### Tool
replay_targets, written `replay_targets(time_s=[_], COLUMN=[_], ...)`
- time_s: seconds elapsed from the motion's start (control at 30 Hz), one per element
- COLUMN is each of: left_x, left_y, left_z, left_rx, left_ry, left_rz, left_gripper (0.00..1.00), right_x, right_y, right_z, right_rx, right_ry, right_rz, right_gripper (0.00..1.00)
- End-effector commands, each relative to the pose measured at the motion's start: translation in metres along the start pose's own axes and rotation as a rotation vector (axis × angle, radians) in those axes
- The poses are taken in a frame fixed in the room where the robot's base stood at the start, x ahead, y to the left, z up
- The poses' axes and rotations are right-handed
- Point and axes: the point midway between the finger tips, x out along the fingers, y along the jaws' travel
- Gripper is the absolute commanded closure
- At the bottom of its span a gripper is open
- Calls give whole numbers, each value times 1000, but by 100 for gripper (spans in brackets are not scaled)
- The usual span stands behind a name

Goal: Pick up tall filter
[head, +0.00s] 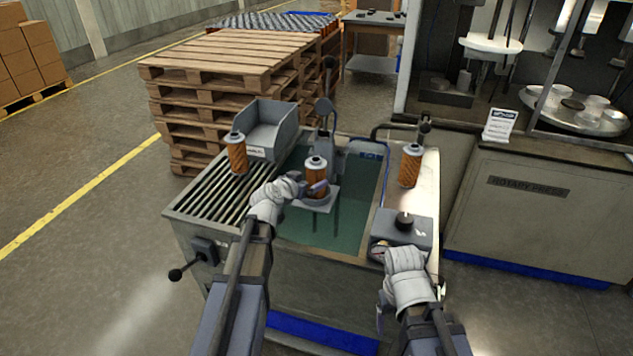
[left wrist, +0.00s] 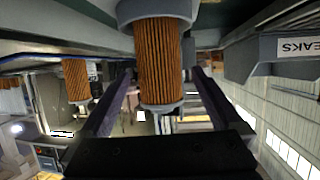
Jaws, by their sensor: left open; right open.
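Three orange pleated filters with grey caps are in the head view. One filter (head: 316,176) stands upright in a grey holder (head: 318,201) over the green tank. Another filter (head: 237,157) stands on the rollers at left, and a third (head: 410,168) stands on the bench's right side. Which is tallest is hard to tell. My left gripper (head: 313,189) is open at the middle filter. In the left wrist view, upside down, this filter (left wrist: 160,62) shows between the fingers with gaps on both sides. My right gripper (head: 379,252) is open and empty beside the grey control box.
A grey bin (head: 270,127) stands behind the rollers (head: 215,187). A lever post (head: 325,112) rises behind the middle filter. The control box (head: 408,228) with a black knob is at the bench's right front. The green tank surface (head: 340,225) has free room in front.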

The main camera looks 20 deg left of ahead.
Motion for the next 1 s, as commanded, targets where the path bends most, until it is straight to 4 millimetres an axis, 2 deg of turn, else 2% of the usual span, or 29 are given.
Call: replay_targets(time_s=[0.33, 0.6, 1.0], left_x=[47, 50, 50], left_y=[1, 2, 2], left_z=[-2, -3, -3], left_rx=[0, 0, 0], left_ry=[-1, -1, -1], left_rz=[1, 1, 1], left_gripper=[0, 0, 44], right_x=[16, 16, 16], right_y=[-2, -2, -2], right_z=[-1, -1, -1], right_rx=[0, 0, 0], right_ry=[0, 0, 0], right_rz=[0, 0, 0], right_gripper=[24, 24, 24])
